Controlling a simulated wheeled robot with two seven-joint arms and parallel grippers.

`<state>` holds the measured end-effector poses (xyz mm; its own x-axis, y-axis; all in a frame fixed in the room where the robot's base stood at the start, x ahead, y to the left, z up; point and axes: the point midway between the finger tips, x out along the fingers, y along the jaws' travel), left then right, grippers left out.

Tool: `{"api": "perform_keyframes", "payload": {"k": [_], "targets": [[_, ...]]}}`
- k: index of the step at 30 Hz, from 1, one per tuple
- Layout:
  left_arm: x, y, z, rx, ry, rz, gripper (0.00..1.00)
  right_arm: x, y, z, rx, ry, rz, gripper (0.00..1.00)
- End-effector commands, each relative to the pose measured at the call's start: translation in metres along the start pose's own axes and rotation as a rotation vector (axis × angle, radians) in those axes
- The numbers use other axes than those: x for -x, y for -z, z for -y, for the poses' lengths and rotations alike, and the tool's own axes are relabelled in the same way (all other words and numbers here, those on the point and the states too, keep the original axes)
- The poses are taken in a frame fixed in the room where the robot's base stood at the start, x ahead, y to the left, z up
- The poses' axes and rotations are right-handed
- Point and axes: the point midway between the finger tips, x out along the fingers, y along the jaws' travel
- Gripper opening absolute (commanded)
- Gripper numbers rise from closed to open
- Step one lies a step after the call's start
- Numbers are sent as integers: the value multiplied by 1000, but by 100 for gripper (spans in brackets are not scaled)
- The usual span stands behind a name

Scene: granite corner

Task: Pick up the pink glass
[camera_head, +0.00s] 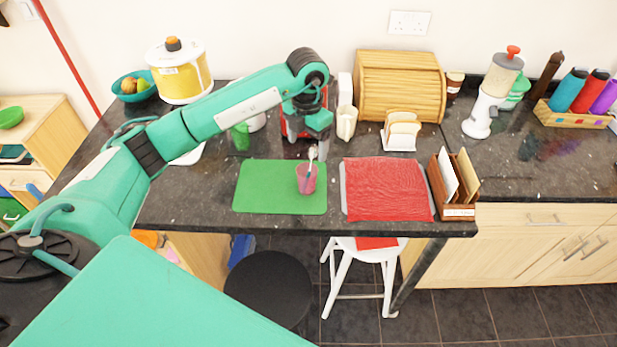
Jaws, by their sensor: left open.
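The pink glass (306,181) stands on the green mat (262,187), towards its right side. My right gripper is not in view.
A red cloth (385,187) lies right of the green mat. A wooden letter rack (453,183) stands at the counter's right front. Behind are a toast rack (400,133), a cream jug (346,122) and a wooden bread bin (400,87). A white stool (363,255) stands below the front edge.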

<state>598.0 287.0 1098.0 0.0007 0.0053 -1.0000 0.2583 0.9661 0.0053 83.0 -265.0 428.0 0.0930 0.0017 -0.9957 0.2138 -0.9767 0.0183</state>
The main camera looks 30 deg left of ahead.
Motion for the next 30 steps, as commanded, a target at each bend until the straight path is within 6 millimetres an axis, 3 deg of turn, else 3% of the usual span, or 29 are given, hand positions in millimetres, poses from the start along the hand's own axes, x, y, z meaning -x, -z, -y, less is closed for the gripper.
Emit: {"api": "perform_keyframes", "payload": {"k": [9, 17, 24, 30], "targets": [[-58, 0, 2, -2, 5, -3, 79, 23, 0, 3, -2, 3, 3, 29], [-75, 0, 1, -2, 5, -2, 79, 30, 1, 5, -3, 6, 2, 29], [-101, -1, -2, -2, 6, -4, 79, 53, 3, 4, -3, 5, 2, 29], [-122, -2, -2, -3, 6, -1, 79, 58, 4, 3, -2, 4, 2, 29]]}}
